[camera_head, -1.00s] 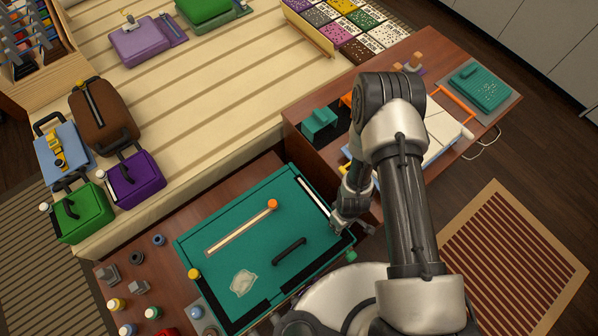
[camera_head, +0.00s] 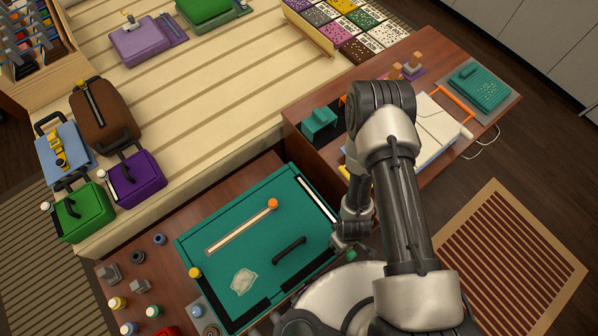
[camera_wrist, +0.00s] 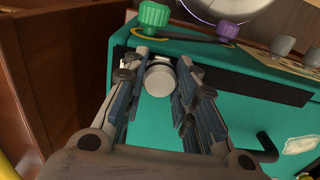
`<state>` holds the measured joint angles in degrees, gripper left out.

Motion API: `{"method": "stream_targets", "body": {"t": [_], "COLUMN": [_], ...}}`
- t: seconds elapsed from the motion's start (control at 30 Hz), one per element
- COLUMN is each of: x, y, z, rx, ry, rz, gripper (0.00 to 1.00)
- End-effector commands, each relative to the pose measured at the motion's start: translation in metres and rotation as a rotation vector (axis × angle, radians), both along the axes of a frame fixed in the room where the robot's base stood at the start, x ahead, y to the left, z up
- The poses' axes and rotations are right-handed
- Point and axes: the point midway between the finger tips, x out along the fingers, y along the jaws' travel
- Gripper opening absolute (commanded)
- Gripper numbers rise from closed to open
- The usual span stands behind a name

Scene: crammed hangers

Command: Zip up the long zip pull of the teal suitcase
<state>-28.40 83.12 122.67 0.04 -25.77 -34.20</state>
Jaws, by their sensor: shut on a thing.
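The teal suitcase (camera_head: 225,215) lies flat on a wooden surface in the head view, and its teal side (camera_wrist: 245,112) fills much of the wrist view. A white strip (camera_head: 317,200) runs along its right edge, up to my gripper (camera_head: 342,246). In the wrist view my gripper (camera_wrist: 164,60) is shut on a pale grey round knob (camera_wrist: 160,80), which looks like the zip pull, at a dark band on the suitcase's edge. In the head view my gripper hides this pull. A green knob (camera_wrist: 154,14) and a purple knob (camera_wrist: 228,30) stand just beyond the fingers.
An orange-ended cream strip (camera_head: 242,228) and a black handle (camera_head: 289,249) lie on the suitcase's top. A brown wooden cabinet (camera_head: 300,125) stands close behind its right corner, left of the fingers in the wrist view (camera_wrist: 60,70). Several small coloured knobs lie at lower left.

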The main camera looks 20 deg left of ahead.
Motion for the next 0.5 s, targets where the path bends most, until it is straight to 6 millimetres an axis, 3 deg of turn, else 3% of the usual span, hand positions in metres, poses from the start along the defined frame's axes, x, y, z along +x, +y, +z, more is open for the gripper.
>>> {"method": "stream_targets", "body": {"t": [0.5], "x": [-0.052], "y": [0.027], "z": [-0.001], "rx": [-0.001], "ry": [0.002], "rz": [0.009], "gripper": [0.01]}}
